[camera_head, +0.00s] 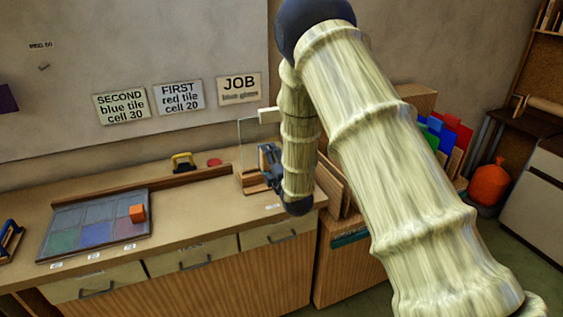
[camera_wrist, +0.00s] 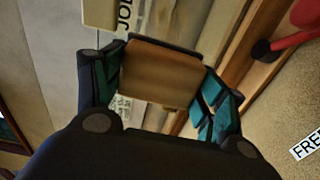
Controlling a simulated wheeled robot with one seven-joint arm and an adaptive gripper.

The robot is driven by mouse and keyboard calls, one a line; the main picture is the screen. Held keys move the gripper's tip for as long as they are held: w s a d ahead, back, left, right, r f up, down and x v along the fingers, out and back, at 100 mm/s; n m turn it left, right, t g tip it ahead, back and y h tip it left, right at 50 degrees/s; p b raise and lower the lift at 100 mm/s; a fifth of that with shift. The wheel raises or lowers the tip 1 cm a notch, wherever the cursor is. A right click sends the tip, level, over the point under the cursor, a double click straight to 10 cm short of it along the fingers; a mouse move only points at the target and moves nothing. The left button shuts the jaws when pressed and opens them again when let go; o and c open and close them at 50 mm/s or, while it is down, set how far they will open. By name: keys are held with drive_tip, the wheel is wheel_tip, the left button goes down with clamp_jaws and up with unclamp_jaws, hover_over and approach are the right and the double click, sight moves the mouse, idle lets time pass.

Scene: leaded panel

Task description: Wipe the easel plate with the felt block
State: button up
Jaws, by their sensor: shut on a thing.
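The easel plate (camera_head: 249,138) is a clear upright pane on the bench, in a wooden stand (camera_head: 252,182). My gripper (camera_head: 266,163) is just right of the pane in the head view; whether they touch is unclear. In the wrist view, a brown block (camera_wrist: 160,72), which looks like the felt block, sits between the two fingers, and my gripper is shut on it. The block is hidden in the head view. A cream piece (camera_head: 268,115) shows at the pane's upper right.
A yellow-and-black tool (camera_head: 182,161) and a red item (camera_head: 214,162) lie behind a wooden strip. Coloured sheets (camera_head: 445,130) stand at right. The front middle of the bench is clear.

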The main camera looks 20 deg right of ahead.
drive_tip(key=w, duration=0.5)
drive_tip(key=shift+w+p, duration=0.3)
drive_tip(key=shift+p, duration=0.05)
drive_tip(key=shift+w+b, duration=0.4)
drive_tip(key=shift+w, duration=0.45)
idle(0.8)
drive_tip(key=d+b, duration=0.4)
drive_tip(key=d, duration=0.6)
drive_tip(key=shift+w+d, duration=0.15)
drive_tip(key=shift+d, duration=0.15)
idle(1.0)
